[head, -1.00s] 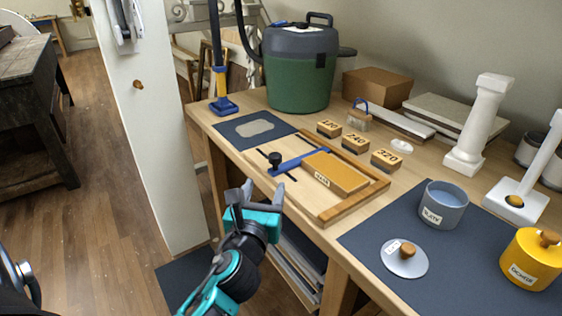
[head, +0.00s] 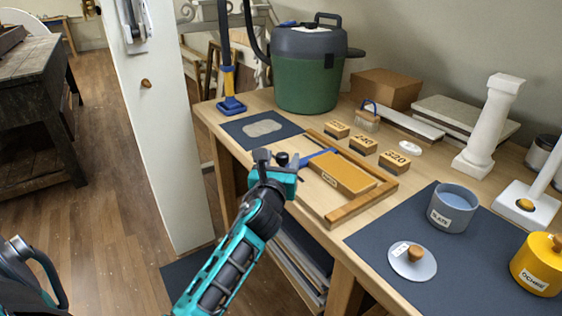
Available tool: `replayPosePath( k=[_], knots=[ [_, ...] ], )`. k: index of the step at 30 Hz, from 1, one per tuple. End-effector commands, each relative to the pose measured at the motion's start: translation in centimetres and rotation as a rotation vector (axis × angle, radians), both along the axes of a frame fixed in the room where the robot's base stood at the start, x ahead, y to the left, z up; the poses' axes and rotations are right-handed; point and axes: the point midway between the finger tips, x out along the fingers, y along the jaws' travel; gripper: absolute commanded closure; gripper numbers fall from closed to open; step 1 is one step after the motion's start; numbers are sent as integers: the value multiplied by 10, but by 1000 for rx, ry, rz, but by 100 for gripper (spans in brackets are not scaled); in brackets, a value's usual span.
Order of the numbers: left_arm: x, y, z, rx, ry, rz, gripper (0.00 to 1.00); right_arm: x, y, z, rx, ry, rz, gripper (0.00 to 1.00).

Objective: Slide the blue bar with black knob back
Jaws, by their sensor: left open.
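The blue bar (head: 318,156) lies across the left part of a wooden frame (head: 345,216) on the table. Its black knob (head: 282,159) stands at the bar's near left end. My left gripper (head: 279,158) is open at the knob, which shows between its two fingers. I cannot tell whether the fingers touch it. An orange-brown block (head: 342,173) with a small label lies in the frame, right of the bar. My right gripper is not in view.
A dark mat with a grey patch (head: 263,127) lies behind the gripper. Several numbered blocks (head: 363,145) stand behind the frame. A green vacuum (head: 308,85) stands at the back. A slate pot (head: 452,208) and a lid (head: 412,262) sit on a dark mat at right.

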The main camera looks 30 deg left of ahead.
Motion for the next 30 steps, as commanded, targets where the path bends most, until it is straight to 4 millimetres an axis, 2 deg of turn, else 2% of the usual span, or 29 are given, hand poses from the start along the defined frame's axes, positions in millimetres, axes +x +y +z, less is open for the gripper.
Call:
replayPosePath(
  k=[2, 18, 27, 30],
  knots=[
    [0, 0, 0, 0, 0, 0, 47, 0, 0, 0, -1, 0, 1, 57],
    [0, 0, 0, 0, 0, 0, 99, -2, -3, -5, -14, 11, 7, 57],
    [0, 0, 0, 1, 0, 0, 100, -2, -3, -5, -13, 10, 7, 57],
    [3, 7, 1, 5, 1, 0, 100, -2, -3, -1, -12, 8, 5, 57]
  ],
)
